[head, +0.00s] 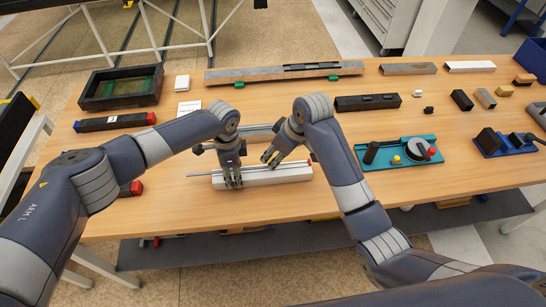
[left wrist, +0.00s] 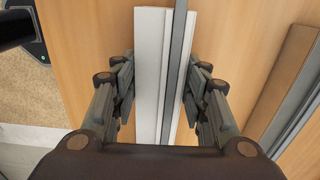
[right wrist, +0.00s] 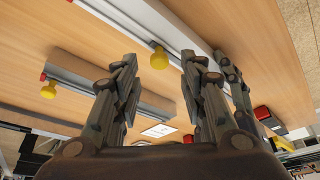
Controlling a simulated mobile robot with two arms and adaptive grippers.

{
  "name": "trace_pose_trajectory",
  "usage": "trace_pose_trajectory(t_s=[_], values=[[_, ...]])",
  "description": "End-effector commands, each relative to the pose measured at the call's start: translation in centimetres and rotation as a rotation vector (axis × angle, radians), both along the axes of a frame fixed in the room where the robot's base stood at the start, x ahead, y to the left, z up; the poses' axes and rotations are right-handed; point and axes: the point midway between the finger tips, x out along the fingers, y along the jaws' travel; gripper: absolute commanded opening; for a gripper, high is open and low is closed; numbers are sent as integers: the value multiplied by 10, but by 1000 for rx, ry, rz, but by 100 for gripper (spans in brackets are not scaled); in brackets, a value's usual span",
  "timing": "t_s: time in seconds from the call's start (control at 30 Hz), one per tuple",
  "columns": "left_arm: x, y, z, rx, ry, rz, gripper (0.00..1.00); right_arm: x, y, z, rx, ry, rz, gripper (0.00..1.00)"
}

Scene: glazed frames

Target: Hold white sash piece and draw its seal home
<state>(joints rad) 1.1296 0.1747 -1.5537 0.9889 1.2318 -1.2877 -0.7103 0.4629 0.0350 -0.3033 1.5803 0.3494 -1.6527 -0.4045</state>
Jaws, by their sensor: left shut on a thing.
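The white sash piece (head: 280,175) lies near the front middle of the table. My left gripper (head: 232,183) is shut on it, with fingers on both sides in the left wrist view (left wrist: 158,92). The seal, a thin grey strip (head: 203,174), runs along the sash and sticks out past its left end in the head view; the strip also shows in the left wrist view (left wrist: 176,60). My right gripper (head: 268,158) hovers just behind the sash. Its fingers are apart and empty in the right wrist view (right wrist: 163,75). A yellow knob (right wrist: 159,57) shows beyond them; its contact is unclear.
A pale bar (head: 258,129) lies behind my grippers. A teal fixture (head: 375,165) with a dial stands to the right, a blue fixture (head: 490,151) farther right. A dark bar with a red end (head: 113,123) and a black frame (head: 90,102) are at left. Bare table lies beside the sash.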

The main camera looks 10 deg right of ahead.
Motion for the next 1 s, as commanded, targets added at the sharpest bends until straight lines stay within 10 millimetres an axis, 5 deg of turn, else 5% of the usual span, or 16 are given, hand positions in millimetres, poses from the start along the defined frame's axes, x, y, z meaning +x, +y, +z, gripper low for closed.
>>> trace_pose_trajectory(t_s=[0.2,0.57,0.77,1.0], values=[[0,1,-1,2,1,0,18,7,8,-25,1,2,1,39],[0,1,-1,1,1,0,18,9,9,-30,-1,-1,0,39],[0,1,-1,1,1,0,18,9,9,-30,0,-1,0,0],[0,1,-1,1,1,0,19,9,1,-31,-2,0,-2,0]])
